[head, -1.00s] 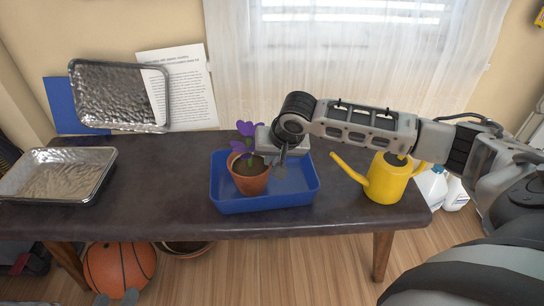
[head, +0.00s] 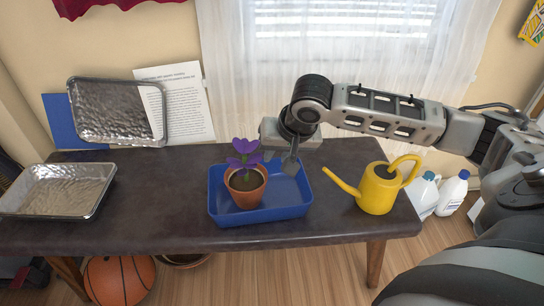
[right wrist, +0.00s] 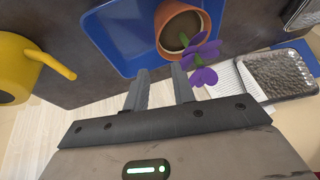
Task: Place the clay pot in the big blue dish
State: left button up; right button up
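The clay pot (head: 246,195), terracotta with dark soil and a purple flower, stands upright inside the big blue dish (head: 288,207), left of its middle. The right wrist view also shows the pot (right wrist: 178,16) within the dish (right wrist: 118,35). My right gripper (head: 290,166) points down over the dish's back right part, apart from the pot. In the right wrist view its two fingers (right wrist: 160,88) are spread with nothing between them. My left gripper is out of view.
A yellow watering can (head: 379,190) stands right of the dish. A silver tray (head: 62,190) lies at the table's left end. Another silver tray (head: 118,110) leans against the wall by a printed sheet (head: 185,100). The table between left tray and dish is clear.

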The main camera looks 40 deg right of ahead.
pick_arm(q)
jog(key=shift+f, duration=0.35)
pick_arm(e)
jog(key=s+a+f+n+t+y, duration=0.2)
jog(key=s+a+n, duration=0.1)
jog(key=a, duration=0.4)
jog(key=s+a+f+n+t+y, duration=0.2)
jog(key=s+a+f, duration=0.1)
jog(key=s+a, duration=0.2)
jog(key=s+a+f+n+t+y, duration=0.1)
jog(key=s+a+f+n, duration=0.2)
jog(key=a, duration=0.6)
jog(key=shift+s+a+n+t+y, duration=0.2)
jog(key=shift+s+n+t+y, duration=0.15)
jog(key=shift+s, duration=0.3)
